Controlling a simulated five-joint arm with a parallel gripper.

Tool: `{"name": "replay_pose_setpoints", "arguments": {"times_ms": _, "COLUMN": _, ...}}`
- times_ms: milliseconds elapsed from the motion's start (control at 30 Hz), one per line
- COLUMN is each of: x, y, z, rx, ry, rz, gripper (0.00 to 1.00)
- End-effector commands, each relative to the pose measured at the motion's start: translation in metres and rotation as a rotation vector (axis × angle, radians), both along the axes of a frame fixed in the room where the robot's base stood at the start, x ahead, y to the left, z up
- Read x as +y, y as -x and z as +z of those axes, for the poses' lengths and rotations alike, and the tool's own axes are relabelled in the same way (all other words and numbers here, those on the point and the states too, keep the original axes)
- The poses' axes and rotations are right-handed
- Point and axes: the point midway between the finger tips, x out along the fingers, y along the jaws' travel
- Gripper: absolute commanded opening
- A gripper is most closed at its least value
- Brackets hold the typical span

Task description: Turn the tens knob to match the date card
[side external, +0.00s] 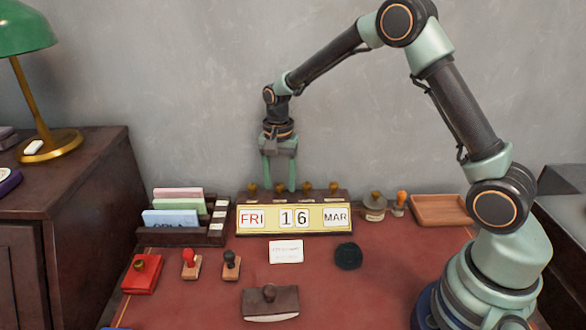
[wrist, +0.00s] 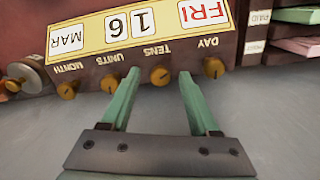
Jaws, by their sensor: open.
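The calendar block (side external: 294,229) reads FRI, 16, MAR, with brass knobs along its top. The wrist view shows the same block (wrist: 88,41) upside down, its knobs labelled MONTH, UNITS, TENS and DAY. The tens knob (wrist: 159,76) sits between the two green fingertips of my gripper (wrist: 158,73), with a gap on each side. In the side view my gripper (side external: 279,186) points down at the block's top, open and empty. The small white date card (side external: 286,251) lies on the red desk top in front of the block; its text is too small to read.
The units knob (wrist: 109,83) and day knob (wrist: 213,68) stand close outside my fingers. A card rack (side external: 183,233) is left of the block. Stamps and a wooden tray (side external: 440,210) stand right. A blotter (side external: 270,301) and red stamp pad (side external: 142,274) lie in front.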

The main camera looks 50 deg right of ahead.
Motion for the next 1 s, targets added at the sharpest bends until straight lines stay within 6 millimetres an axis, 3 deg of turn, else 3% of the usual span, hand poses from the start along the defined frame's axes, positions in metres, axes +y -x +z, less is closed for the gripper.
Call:
{"name": "replay_pose_setpoints", "arguments": {"times_ms": 200, "x": 0.0, "y": 0.0, "z": -0.0002, "rx": 0.0, "ry": 0.0, "rz": 0.0, "gripper": 0.62}}
{"name": "replay_pose_setpoints", "arguments": {"times_ms": 367, "x": 0.0, "y": -0.0001, "z": 0.0001, "rx": 0.0, "ry": 0.0, "rz": 0.0, "gripper": 0.0}}
{"name": "replay_pose_setpoints", "arguments": {"times_ms": 733, "x": -0.0001, "y": -0.0001, "z": 0.0005, "rx": 0.0, "ry": 0.0, "rz": 0.035, "gripper": 0.0}}
{"name": "replay_pose_setpoints", "arguments": {"times_ms": 1000, "x": -0.0002, "y": -0.0001, "z": 0.0007, "rx": 0.0, "ry": 0.0, "rz": 0.193, "gripper": 0.0}}
